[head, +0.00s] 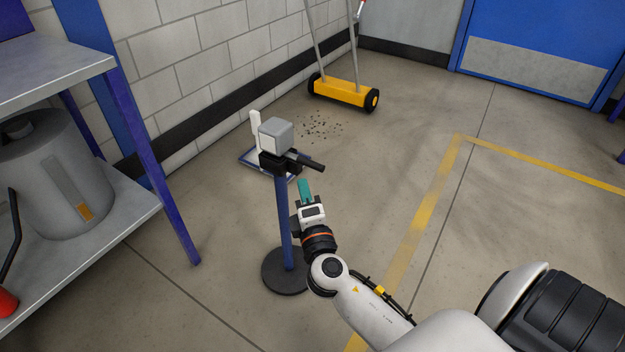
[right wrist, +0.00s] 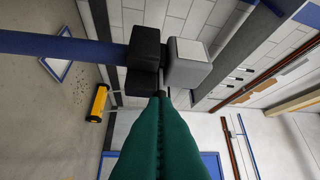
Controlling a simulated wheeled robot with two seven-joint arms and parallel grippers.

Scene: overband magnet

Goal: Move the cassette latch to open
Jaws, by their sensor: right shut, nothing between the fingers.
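A blue post (head: 284,225) on a round dark base carries a black block (head: 270,161) with a grey box (head: 276,134) on it. A dark lever-like bar (head: 307,161) sticks out to the right from the block; I cannot tell for sure that it is the cassette latch. My right gripper (head: 304,184), with teal fingers, is shut and empty, just below the bar. In the right wrist view the closed fingertips (right wrist: 160,98) overlap the lower edge of the black block (right wrist: 143,52), beside the grey box (right wrist: 189,62); contact cannot be told. My left gripper is not in view.
A yellow wheeled sweeper (head: 342,92) stands at the back, with dark bits (head: 320,128) on the floor before it. A metal shelf unit (head: 100,228) with a grey canister (head: 52,175) is at the left. The floor right of the post is clear.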

